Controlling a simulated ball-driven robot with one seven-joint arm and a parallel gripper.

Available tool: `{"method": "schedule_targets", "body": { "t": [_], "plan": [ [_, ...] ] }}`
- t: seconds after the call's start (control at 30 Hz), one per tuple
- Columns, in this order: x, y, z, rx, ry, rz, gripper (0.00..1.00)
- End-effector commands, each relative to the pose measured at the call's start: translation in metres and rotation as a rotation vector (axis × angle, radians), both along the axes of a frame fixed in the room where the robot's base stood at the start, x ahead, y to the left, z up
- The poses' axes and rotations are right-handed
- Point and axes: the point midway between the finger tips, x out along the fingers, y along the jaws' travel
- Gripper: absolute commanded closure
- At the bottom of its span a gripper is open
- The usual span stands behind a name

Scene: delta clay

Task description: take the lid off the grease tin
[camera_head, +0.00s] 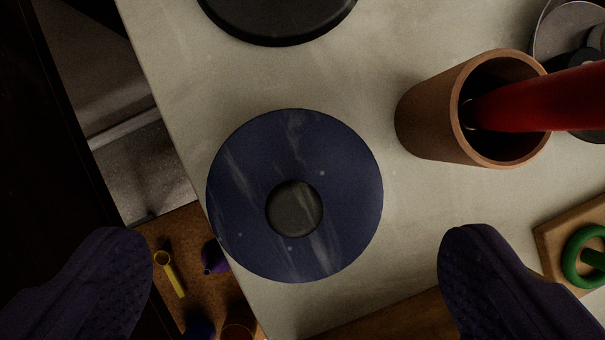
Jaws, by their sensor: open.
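A round dark blue lid with pale streaks (250,160) lies in the middle of the view, near the left edge of the pale counter. It has a round dark grey knob (294,209) at its centre. I take it for the grease tin's lid; the tin's body below is hidden from above. My gripper (295,275) is open, its two dark purple fingers wide apart at the lower left and lower right. Nothing is between the fingertips in contact; the lid appears ahead of them, and I cannot tell the distance.
A brown cup (430,120) with a red handle (545,103) in it stands at the right. A black round item (280,22) lies at the top. A wooden board with a green ring (568,258) is at the lower right. Small items, including a yellow one (172,275), lie lower left.

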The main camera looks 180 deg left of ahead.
Motion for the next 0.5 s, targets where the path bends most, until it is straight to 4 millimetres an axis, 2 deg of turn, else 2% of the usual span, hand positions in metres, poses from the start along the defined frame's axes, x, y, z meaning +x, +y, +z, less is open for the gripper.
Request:
{"method": "schedule_targets", "body": {
  "t": [0.03, 0.17, 0.4, 0.47, 0.5],
  "plan": [
    [0.002, -0.001, -0.014, -0.001, 0.001, 0.000, 0.00],
    [0.009, -0.002, -0.033, -0.001, 0.001, 0.000, 0.00],
    [0.011, -0.002, -0.033, 0.000, 0.000, 0.001, 0.00],
    [0.011, -0.002, -0.033, 0.000, 0.000, 0.001, 0.11],
    [0.011, -0.002, -0.033, 0.000, 0.000, 0.001, 0.21]
  ]
}}
